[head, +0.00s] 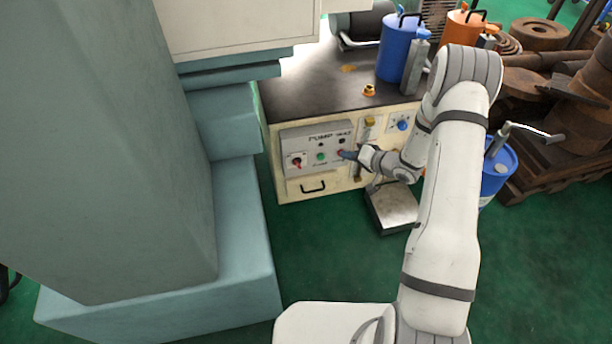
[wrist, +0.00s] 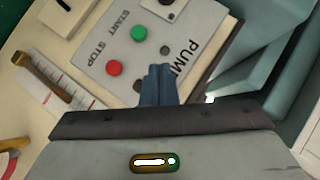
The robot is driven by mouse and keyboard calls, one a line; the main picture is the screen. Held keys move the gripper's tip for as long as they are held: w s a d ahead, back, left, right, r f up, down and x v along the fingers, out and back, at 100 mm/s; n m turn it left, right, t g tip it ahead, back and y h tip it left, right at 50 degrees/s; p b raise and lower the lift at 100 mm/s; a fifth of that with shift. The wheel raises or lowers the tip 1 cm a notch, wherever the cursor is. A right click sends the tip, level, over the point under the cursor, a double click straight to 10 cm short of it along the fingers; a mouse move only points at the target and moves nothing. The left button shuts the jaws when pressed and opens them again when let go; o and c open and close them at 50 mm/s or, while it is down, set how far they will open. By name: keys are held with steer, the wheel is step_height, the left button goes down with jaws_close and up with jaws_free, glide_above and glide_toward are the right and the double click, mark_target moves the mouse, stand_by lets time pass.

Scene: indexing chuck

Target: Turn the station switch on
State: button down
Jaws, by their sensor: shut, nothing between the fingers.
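The pump panel (head: 316,148) is a grey plate on the front of a cream cabinet. At its left is a rotary switch (head: 297,161) with a red and dark knob; its setting is too small to read. Part of what looks like this switch shows at the top edge of the wrist view (wrist: 172,8). A green START button (wrist: 139,34) and a red STOP button (wrist: 114,68) sit on the panel. My gripper (head: 346,155) is at the panel's right side, near the red button. Its blue fingers (wrist: 158,72) are shut and empty; I cannot tell whether they touch the panel.
A black drawer handle (head: 313,188) is below the panel. A gauge strip (wrist: 45,82) and a blue knob (head: 403,124) are to its right. A teal machine column (head: 225,120) stands close on the left. A metal pedestal (head: 393,207) is under my wrist.

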step_height(320, 180, down, 3)
steer(key=s+a+y, duration=0.1)
steer(key=b, duration=0.6)
glide_toward(300, 165)
steer(key=shift+g, duration=0.3)
steer(key=x, duration=0.3)
steer(key=w+x, duration=0.1)
steer(key=x, duration=0.1)
steer(key=shift+w+d+f, duration=0.1)
steer(key=shift+w+d, duration=0.05)
steer(key=shift+w, duration=0.05)
steer(key=shift+s+a+f, duration=0.1)
steer(key=shift+a+f, duration=0.05)
steer(key=shift+a, duration=0.2)
